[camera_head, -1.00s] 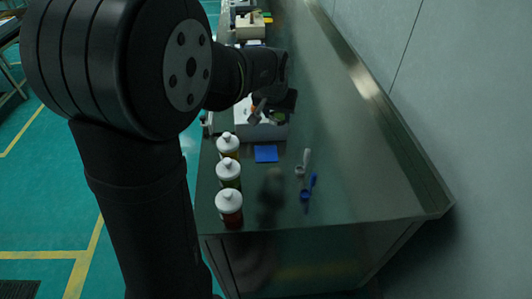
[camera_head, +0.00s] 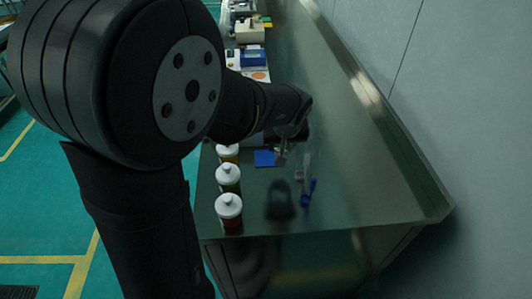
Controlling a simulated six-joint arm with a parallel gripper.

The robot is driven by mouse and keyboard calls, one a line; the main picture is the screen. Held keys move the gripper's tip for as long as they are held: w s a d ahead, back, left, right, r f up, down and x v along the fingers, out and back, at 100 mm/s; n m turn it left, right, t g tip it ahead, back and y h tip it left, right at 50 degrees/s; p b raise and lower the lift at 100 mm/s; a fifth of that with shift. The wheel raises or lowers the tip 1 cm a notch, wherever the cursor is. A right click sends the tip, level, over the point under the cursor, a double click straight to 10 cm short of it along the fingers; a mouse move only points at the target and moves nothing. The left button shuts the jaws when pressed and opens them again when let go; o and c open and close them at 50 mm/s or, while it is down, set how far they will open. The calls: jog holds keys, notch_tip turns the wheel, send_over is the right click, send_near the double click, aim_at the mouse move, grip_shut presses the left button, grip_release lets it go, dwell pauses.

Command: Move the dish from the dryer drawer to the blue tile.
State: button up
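The blue tile (camera_head: 264,158) lies flat on the counter, to the right of the bottles. My gripper (camera_head: 281,159) points down over the counter at the tile's right side, small and dark in this view. I cannot make out whether its fingers are open or shut, or whether anything is between them. My arm covers most of the pale unit just beyond the tile, so a dryer drawer cannot be made out. I cannot make out the dish.
Three white-capped bottles (camera_head: 228,178) stand along the counter's left edge. A blue scoop (camera_head: 308,191) and a pale scoop (camera_head: 300,172) lie right of my gripper. White equipment (camera_head: 246,60) stands farther back. The counter's right side (camera_head: 370,170) is clear.

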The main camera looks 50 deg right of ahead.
send_over(266, 157)
jog(key=a, duration=0.1)
jog(key=f, duration=0.3)
jog(key=shift+s+f, duration=0.4)
jog(key=shift+f, duration=1.95)
jog(key=shift+f, duration=0.15)
jog(key=o, duration=1)
jog(key=v, duration=1.2)
